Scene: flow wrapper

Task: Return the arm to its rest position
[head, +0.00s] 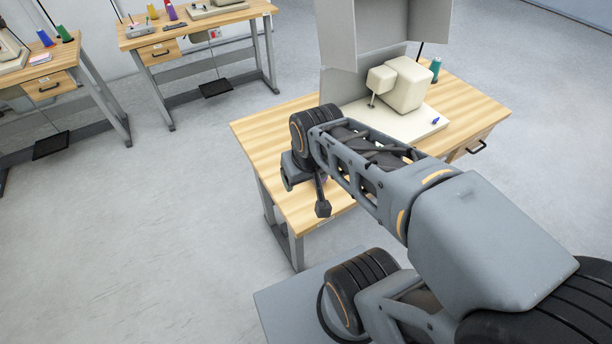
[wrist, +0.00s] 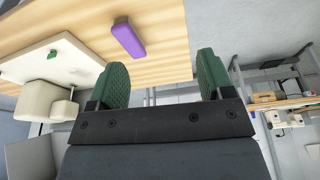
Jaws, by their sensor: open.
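My arm (head: 375,180) reaches out over the near wooden table (head: 270,135), with its wrist end (head: 298,165) above the table's left part. In the wrist view my gripper (wrist: 163,66) has its two green-padded fingers wide apart with nothing between them. In the head view the fingers cannot be made out clearly. A purple block (wrist: 128,40) lies on the wooden tabletop beyond the left finger, apart from it.
A cream sewing machine (head: 405,85) stands on a pale base (head: 395,127) on the near table, with a grey panel (head: 343,35) behind it. A teal spool (head: 435,68) is beside it. Other workbenches (head: 190,30) stand at the upper left. The floor (head: 150,220) at left is clear.

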